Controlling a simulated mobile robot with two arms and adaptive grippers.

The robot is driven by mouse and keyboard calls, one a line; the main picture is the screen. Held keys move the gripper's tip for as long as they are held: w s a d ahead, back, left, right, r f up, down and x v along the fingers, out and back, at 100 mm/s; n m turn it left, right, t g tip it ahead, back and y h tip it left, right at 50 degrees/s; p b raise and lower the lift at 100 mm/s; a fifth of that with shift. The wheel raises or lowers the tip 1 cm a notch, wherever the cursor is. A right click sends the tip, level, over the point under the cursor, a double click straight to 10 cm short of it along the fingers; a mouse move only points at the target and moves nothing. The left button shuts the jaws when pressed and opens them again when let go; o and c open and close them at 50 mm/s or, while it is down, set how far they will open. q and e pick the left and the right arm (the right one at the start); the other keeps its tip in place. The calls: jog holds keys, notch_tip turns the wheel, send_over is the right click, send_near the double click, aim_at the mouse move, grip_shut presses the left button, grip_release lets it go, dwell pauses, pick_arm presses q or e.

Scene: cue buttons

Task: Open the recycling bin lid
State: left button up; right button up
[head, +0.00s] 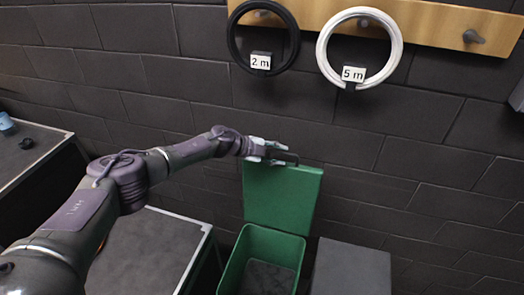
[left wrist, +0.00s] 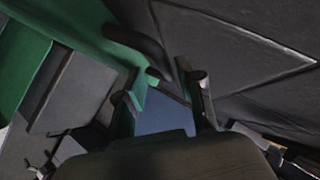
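The green recycling bin (head: 228,275) stands on the floor against the dark wall, with its dark inside visible. Its green lid (head: 283,198) is raised and stands nearly upright behind the opening. My left gripper (head: 280,154) is at the lid's top edge. In the left wrist view the two fingers (left wrist: 168,90) are spread apart with nothing clearly between them. A dark curved handle (left wrist: 137,40) on green lies just beyond the fingertips; whether they touch it I cannot tell. My right gripper is in neither view.
A grey-topped box (head: 350,270) stands right of the bin and a dark table (head: 150,250) left of it. Black and white cable rings (head: 322,48) hang from a wooden rail (head: 430,25) above. A dark counter (head: 30,150) is at far left.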

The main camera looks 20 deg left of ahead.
pick_arm(q)
jog(key=v, duration=1)
jog(key=shift+s+a+r, duration=0.2)
